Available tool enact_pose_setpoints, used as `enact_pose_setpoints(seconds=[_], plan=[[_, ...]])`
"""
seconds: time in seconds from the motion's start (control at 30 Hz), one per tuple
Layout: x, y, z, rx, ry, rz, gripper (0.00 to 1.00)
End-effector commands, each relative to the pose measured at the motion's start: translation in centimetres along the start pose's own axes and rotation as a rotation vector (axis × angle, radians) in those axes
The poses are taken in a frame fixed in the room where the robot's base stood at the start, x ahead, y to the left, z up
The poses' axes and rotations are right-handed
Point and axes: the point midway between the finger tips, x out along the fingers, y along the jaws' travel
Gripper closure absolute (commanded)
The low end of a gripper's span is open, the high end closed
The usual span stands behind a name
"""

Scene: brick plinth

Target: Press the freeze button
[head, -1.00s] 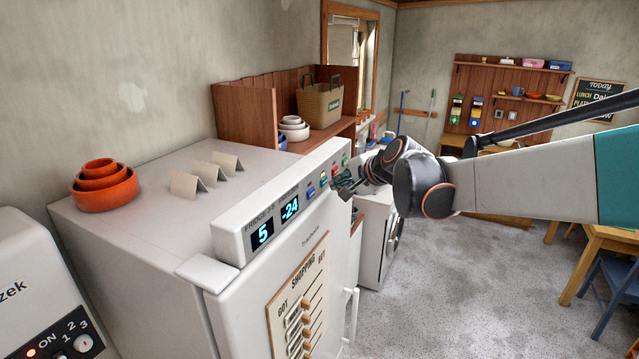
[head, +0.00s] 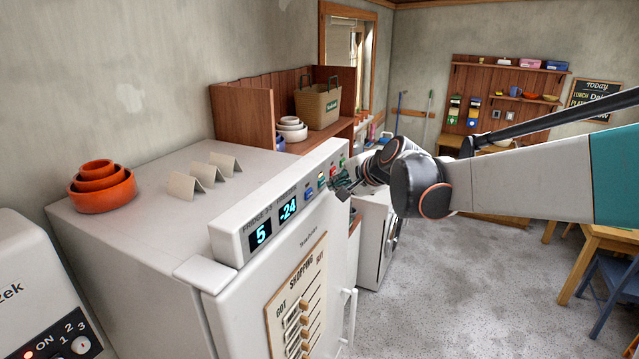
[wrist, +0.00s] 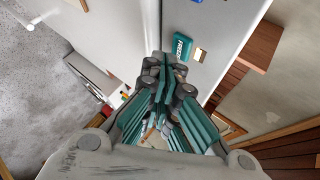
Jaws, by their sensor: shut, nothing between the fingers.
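The freeze button (wrist: 181,46) is a teal block with white lettering on the white control panel (head: 232,237) along the fridge's top front edge. In the wrist view it lies just beyond my fingertips, its lower end close to them; I cannot tell if they touch. My gripper (wrist: 166,62) is shut and empty. In the head view my gripper (head: 341,183) is at the panel's right part, by the row of small coloured buttons, and partly covers that area. A blue button (head: 309,193) shows to the left of it.
The fridge top holds stacked orange bowls (head: 102,186) and folded white cards (head: 203,173). A wooden shelf unit (head: 244,115) with a basket (head: 318,105) stands behind. A washing machine (head: 376,238) is beyond the fridge.

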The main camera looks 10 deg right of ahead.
Motion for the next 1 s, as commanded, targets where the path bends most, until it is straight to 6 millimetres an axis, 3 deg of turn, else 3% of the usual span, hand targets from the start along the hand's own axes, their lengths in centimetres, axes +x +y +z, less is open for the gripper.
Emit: enact_pose_setpoints(seconds=[1.0], plan=[[0.61,-0.49,0.49,0.000,0.000,0.000,1.00]])
